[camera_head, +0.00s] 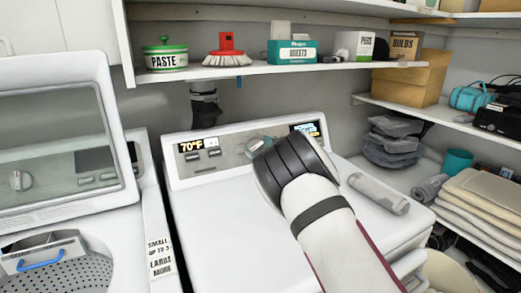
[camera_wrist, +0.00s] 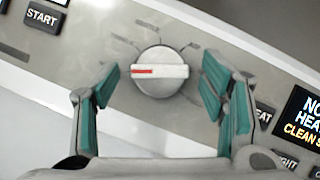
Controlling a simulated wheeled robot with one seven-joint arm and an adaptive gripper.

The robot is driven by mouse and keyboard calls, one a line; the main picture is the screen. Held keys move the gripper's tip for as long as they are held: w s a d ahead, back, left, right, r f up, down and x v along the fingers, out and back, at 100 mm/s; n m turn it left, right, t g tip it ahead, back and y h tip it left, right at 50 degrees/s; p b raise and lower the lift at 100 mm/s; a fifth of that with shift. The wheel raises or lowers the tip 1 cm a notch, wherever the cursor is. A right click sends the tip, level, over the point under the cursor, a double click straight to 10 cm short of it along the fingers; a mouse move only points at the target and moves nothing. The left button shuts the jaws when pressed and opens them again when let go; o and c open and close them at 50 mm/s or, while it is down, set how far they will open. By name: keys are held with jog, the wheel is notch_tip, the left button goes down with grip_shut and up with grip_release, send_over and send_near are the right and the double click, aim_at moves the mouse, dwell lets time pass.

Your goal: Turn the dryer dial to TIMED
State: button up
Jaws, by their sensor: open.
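The dryer dial (camera_wrist: 160,84) is a round grey-white knob with a raised bar across it and a red mark on the bar's left half. In the wrist view the red mark points left. Small tick marks surround the dial, and their labels are too blurred to read. My gripper (camera_wrist: 160,88) is open, with one teal-padded finger on each side of the dial. I cannot tell whether either finger touches it. In the head view the dryer (camera_head: 205,200) is white, and my arm covers part of its panel. The dial (camera_head: 256,143) is only partly visible there.
A START button (camera_wrist: 43,17) is at the wrist view's upper left, and a lit display (camera_wrist: 297,118) is at the right. An open washer (camera_head: 60,150) stands left of the dryer. A shelf (camera_head: 270,69) with several items hangs above. A grey roll (camera_head: 378,194) lies on the dryer top.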

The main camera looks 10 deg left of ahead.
jog(key=c, duration=1.2)
jog(key=shift+o, duration=0.2)
